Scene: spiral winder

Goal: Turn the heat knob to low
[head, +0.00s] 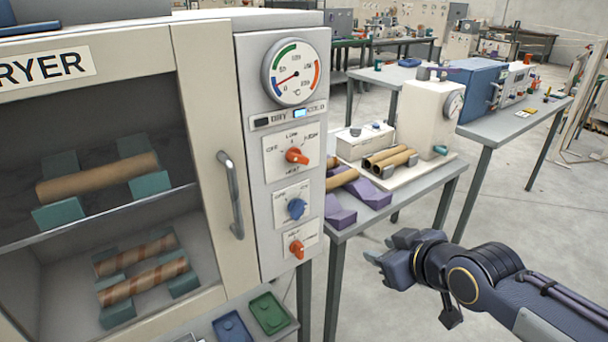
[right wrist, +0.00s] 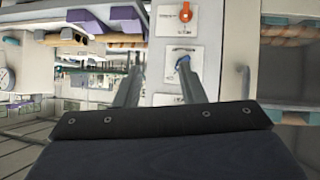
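The heat knob (head: 296,156) is an orange knob, the topmost on the grey control panel of the dryer (head: 236,80), with OFF, LOW and HIGH printed around it. Its grip extends to the right; I cannot read its exact setting. My right gripper (head: 378,250) is right of the panel, apart from it and lower than the heat knob. In the right wrist view it is open and empty, fingers apart (right wrist: 157,72). That view seems upside down; the blue knob (right wrist: 183,62) and an orange knob show beyond the fingers. My left gripper is out of view.
Below the heat knob sit the blue knob (head: 296,208) and a lower orange knob (head: 296,249). A round gauge (head: 291,70) is above. The door handle (head: 231,195) projects left of the panel. A table (head: 400,197) with tubes and purple cradles (head: 340,213) stands behind, right.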

